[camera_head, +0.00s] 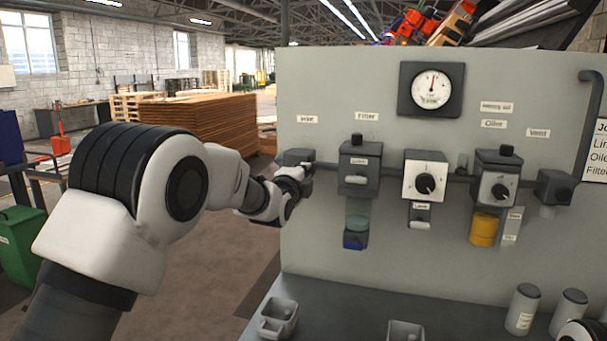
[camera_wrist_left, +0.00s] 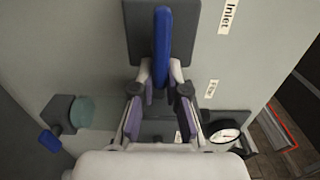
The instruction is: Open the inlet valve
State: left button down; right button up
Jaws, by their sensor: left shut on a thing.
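The inlet valve body (camera_head: 297,157) is a dark block on the grey panel under the "Inlet" label, largely covered by my left gripper (camera_head: 303,176) in the head view. In the left wrist view its dark block (camera_wrist_left: 133,30) carries a blue lever handle (camera_wrist_left: 162,40), which runs up and down the picture, across the block. My left gripper (camera_wrist_left: 162,84) has its two fingers closed on the near end of the blue handle. The handle is hidden in the head view. My right gripper is not seen.
Right of the inlet stand the filter unit (camera_head: 359,170), a regulator (camera_head: 424,178), the oiler (camera_head: 495,180) and a vent block (camera_head: 555,187). A gauge (camera_head: 431,88) sits above. The shelf below holds small bins (camera_head: 278,320) and grey bottles (camera_head: 523,310). Open floor lies left.

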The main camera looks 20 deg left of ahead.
pick_arm(q)
jog(key=c, duration=1.2)
grip_release()
jog(key=shift+a+f, duration=0.1)
jog(key=s, duration=1.2)
jog(key=shift+a, duration=0.2)
